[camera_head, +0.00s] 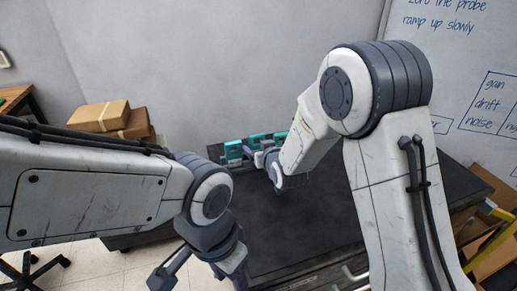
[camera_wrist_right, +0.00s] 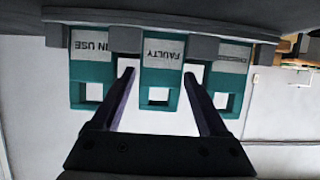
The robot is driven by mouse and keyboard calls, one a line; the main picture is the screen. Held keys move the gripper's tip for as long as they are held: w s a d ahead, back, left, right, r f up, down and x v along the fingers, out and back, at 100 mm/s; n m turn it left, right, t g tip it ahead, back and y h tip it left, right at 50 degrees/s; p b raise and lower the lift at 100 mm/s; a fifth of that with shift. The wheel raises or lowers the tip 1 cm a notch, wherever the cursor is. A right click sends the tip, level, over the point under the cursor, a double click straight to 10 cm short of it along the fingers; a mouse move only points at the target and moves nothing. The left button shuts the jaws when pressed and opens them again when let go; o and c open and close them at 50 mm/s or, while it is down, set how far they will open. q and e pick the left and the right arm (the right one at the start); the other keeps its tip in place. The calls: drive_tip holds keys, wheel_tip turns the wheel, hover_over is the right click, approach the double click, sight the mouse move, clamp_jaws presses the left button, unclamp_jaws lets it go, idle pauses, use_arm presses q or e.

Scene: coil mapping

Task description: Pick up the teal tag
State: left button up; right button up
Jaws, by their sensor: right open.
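Three teal tags with square holes hang in a row in the right wrist view: one marked IN USE (camera_wrist_right: 91,70), one marked FAULTY (camera_wrist_right: 161,72) and one whose label is too small to read (camera_wrist_right: 229,78). They appear inverted in that view. My right gripper (camera_wrist_right: 158,74) is open, its two fingers on either side of the FAULTY tag, with no clear grip on it. In the head view the teal tags (camera_head: 233,150) show at the table's back, partly hidden by my right gripper (camera_head: 262,158). My left gripper (camera_head: 238,272) is low in the head view, its fingertips cut off.
The tags hang from a grey rack (camera_wrist_right: 205,47). The dark table (camera_head: 290,222) has a clear middle. Cardboard boxes (camera_head: 101,116) stand at the left, and a whiteboard (camera_head: 458,60) is on the right wall.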

sight(258, 148)
drive_tip(key=shift+p+x, duration=0.5)
drive_tip(key=shift+x, duration=1.3)
drive_tip(key=shift+s+f, duration=0.1)
drive_tip(key=c, duration=1.1)
